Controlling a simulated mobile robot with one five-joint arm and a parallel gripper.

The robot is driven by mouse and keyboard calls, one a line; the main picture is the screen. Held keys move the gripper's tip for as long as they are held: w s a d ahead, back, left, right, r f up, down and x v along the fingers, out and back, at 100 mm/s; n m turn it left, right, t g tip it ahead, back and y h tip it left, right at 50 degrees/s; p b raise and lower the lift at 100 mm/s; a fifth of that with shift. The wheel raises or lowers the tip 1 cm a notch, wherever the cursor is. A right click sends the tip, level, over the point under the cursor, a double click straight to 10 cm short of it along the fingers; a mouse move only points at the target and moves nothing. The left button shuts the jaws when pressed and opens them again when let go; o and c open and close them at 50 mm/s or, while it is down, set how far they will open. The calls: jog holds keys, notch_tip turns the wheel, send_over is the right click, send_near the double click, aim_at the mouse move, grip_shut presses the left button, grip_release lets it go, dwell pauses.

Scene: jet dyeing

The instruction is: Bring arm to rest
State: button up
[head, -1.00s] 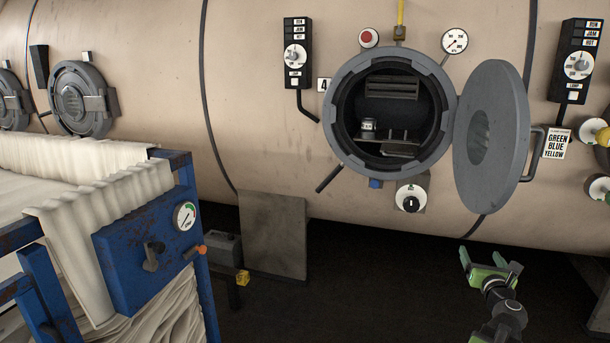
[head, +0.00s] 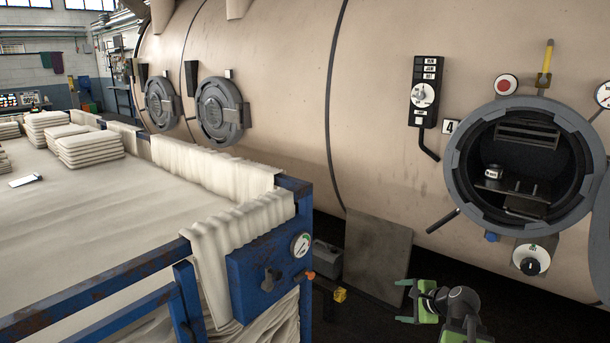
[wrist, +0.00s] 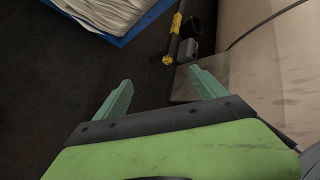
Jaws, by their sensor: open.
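My gripper (head: 406,302) is at the lower right of the head view, with its green fingers pointing left. In the wrist view the two fingers (wrist: 160,96) stand apart with nothing between them. Dark floor lies beyond them. My gripper is low, in front of the beige dyeing vessel (head: 270,90) and apart from it. My arm is folded at the lower edge of the head view.
The open round port (head: 452,180) holds a small jar (head: 493,171). A blue-framed cart (head: 240,285) with white cloth stands left. A grey plate (head: 377,255) leans on the vessel. Dark floor lies between.

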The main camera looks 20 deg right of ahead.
jog(key=s+a+r+n+g+p, duration=0.1)
jog(key=s+a+n+g+p, duration=0.1)
jog(key=a+n, duration=0.4)
jog(key=s+a+r+n+g+h+p, duration=0.1)
jog(key=a+n+g+p, duration=0.3)
jog(key=a, duration=1.1)
jog(key=s+a+r+n+g+p, duration=0.3)
jog(key=a+n+g+p, duration=0.1)
jog(key=a+n, duration=0.6)
jog(key=shift+s+a+h+p, duration=0.25)
jog(key=shift+h+p, duration=0.15)
jog(key=shift+p, duration=0.45)
